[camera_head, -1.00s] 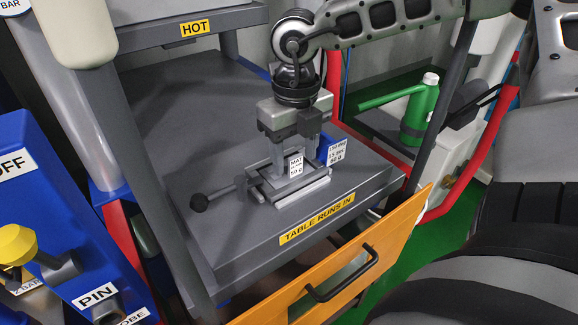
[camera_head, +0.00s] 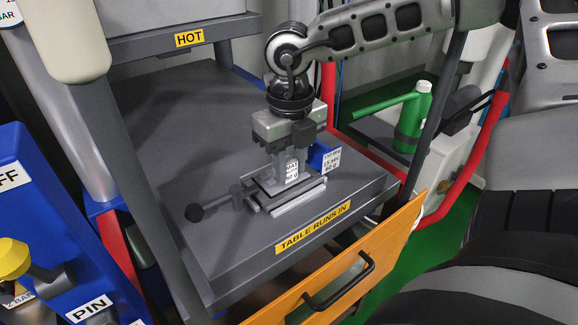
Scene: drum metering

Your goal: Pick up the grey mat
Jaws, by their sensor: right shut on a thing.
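The grey mat (camera_head: 291,179) shows a white label and stands in a grey clamp-like fixture (camera_head: 300,195) on the dark grey table. My right gripper (camera_head: 289,165) reaches down from above and is shut on the mat, with a finger on either side of it. Its lower end is still in or just above the fixture; I cannot tell if it touches. The fingers hide part of the mat. My left gripper is not in view.
A blue block (camera_head: 317,157) with a white label stands just right of the gripper. A handle with a dark knob (camera_head: 195,212) sticks out left of the fixture. An orange drawer front (camera_head: 335,280) stands before the table (camera_head: 190,130). A green can (camera_head: 413,115) is at the right.

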